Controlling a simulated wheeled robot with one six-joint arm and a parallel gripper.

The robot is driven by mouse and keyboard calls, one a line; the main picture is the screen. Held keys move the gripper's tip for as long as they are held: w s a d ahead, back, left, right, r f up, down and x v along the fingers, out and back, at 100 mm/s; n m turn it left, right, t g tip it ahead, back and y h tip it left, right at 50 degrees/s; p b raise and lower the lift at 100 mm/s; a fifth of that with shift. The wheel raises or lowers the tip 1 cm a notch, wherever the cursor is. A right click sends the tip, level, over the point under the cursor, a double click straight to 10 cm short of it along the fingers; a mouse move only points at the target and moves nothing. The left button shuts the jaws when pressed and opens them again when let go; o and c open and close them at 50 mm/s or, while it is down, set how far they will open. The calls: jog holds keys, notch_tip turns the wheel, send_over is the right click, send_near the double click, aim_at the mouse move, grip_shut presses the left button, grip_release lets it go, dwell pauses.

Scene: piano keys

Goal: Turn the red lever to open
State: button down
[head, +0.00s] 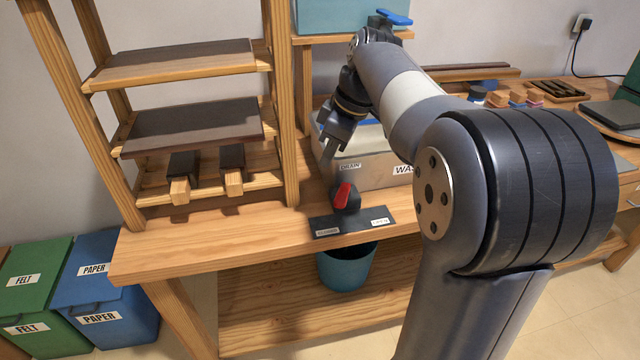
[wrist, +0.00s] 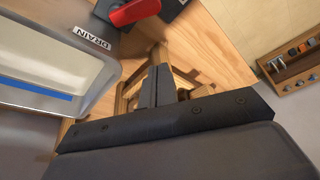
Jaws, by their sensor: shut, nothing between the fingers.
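The red lever (head: 343,195) sits on a dark round valve body mounted on a dark plate (head: 350,225) at the bench's front edge.
A pale tank (head: 375,170) labelled DRAIN stands right behind the lever. A wooden rack (head: 190,125) with dark-topped shelves stands to the left. A blue bucket (head: 347,268) is below the plate. The bench top (head: 200,245) left of the plate is clear.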

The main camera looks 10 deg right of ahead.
aim_at(343, 196)
jog(key=b+x, duration=0.2)
jog(key=x, duration=0.7)
jog(key=shift+a+f, duration=0.15)
jog(key=shift+f, duration=0.2)
jog(key=shift+d+f+b, duration=0.25)
jog(key=shift+b, duration=0.05)
jog(key=shift+s+d+r, duration=0.1)
jog(key=shift+s+d, duration=0.4)
jog(key=shift+d, duration=0.2)
jog(key=shift+s+d, duration=0.45)
jog(key=shift+d, duration=0.3)
